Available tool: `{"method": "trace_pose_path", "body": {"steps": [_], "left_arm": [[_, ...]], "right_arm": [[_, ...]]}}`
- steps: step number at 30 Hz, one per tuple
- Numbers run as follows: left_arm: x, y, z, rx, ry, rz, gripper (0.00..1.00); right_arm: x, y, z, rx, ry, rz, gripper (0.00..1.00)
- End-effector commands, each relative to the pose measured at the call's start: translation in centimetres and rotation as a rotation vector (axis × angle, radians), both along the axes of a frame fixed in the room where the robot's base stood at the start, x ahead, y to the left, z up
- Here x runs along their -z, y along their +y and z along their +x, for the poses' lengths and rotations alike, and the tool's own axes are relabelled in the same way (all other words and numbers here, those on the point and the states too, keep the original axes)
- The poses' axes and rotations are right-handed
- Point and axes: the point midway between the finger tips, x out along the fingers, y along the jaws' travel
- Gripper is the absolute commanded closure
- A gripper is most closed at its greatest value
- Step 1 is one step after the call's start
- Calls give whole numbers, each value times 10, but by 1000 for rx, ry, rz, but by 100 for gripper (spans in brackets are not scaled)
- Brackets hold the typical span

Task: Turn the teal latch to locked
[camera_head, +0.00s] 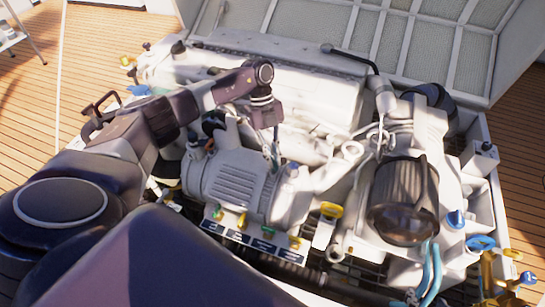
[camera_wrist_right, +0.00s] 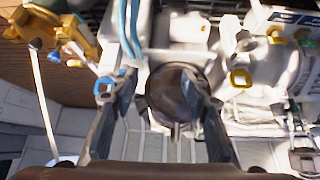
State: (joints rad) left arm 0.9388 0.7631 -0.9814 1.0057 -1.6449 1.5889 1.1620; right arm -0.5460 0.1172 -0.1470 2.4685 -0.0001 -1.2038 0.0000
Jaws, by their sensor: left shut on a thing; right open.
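No latch stands out clearly as teal. In the head view a row of small yellow and green levers (camera_head: 242,220) sits above a dark label strip at the engine's front; the green one is the closest in colour. The levers show in the right wrist view at the upper right (camera_wrist_right: 304,42). My left gripper (camera_head: 275,146) points down above the engine, behind and right of the levers. It is shut on a small metal piece (camera_head: 276,160), mostly hidden. My right gripper (camera_wrist_right: 155,120) is open, its fingers either side of the dark filter bowl in the picture; contact cannot be told.
The dark round filter (camera_head: 402,200) stands right of the engine. Blue hoses (camera_head: 432,272), a blue handwheel (camera_head: 481,242) and yellow fittings crowd the right corner. A yellow pull ring (camera_head: 331,210) sits mid-front. The raised hatch lid (camera_head: 400,45) stands behind.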

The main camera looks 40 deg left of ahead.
Motion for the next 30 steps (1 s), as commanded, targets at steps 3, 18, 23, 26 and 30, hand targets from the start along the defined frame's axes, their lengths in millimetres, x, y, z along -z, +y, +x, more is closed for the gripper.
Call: {"method": "trace_pose_path", "body": {"steps": [3,18,23,26,30], "left_arm": [[0,-1,2,113,-1,-1,100],[0,-3,4,567,-2,0,100],[0,-3,4,675,-2,0,100],[-1,-3,4,726,-1,1,100],[-1,-3,4,779,-2,0,100]], "right_arm": [[-5,4,10,-4,-47,10,58],[-48,21,56,-23,-305,68,58],[-57,24,63,-26,-354,80,58],[-61,25,65,-28,-373,85,58],[-65,27,68,-29,-392,89,58]]}}
